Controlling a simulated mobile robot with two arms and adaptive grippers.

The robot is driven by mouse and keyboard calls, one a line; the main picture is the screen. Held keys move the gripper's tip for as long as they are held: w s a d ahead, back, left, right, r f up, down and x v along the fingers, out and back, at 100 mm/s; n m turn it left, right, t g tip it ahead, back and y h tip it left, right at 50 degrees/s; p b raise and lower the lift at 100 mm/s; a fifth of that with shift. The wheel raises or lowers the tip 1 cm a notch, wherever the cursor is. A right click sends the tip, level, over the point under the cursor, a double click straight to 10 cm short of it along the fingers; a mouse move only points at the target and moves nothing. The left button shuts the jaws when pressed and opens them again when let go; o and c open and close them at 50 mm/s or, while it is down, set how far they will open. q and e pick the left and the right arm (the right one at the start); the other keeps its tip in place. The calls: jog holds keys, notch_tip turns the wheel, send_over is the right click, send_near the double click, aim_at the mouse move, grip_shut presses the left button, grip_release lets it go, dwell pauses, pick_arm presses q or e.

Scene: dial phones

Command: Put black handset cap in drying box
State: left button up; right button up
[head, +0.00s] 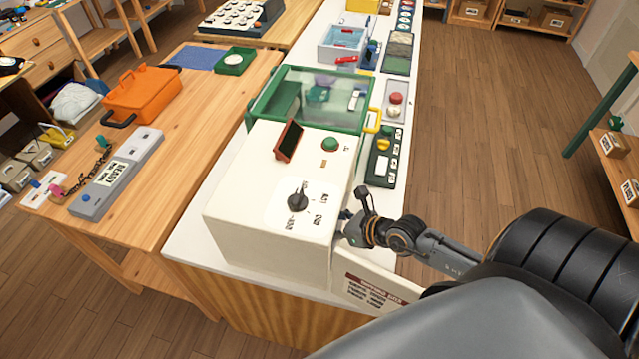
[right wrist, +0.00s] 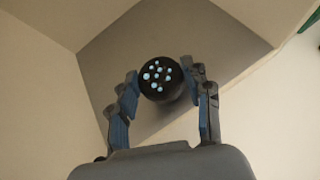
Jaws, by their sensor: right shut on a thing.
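The drying box (head: 260,215) is a cream-white box with a black dial and a green button on top, on the white counter. Its labelled door (head: 372,290) stands open at the front right. My right gripper (head: 352,228) reaches in at the box's right side, its fingertips partly hidden by the box. In the right wrist view my right gripper (right wrist: 165,82) is shut on the black handset cap (right wrist: 162,76), a round black piece with several pale holes. Cream walls and a grey panel (right wrist: 110,60) surround it; I cannot tell if the cap touches them. My left gripper is not in view.
A green-framed clear-lidded case (head: 320,95) stands behind the box. A dark switch panel (head: 384,158) lies to the right on the counter. An orange case (head: 143,92) and a grey device (head: 115,175) rest on the wooden table at left. Floor at right is clear.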

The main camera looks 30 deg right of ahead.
jog(key=x, duration=0.3)
jog(key=shift+w+f, duration=0.1)
jog(key=shift+f, duration=0.15)
jog(key=o, duration=1.1)
jog(key=shift+f, duration=0.1)
jog(key=shift+s+r, duration=0.2)
jog(key=shift+r, duration=0.05)
jog(key=shift+b+v, duration=0.35)
jog(key=shift+v, duration=5.6)
jog(key=shift+w, duration=0.1)
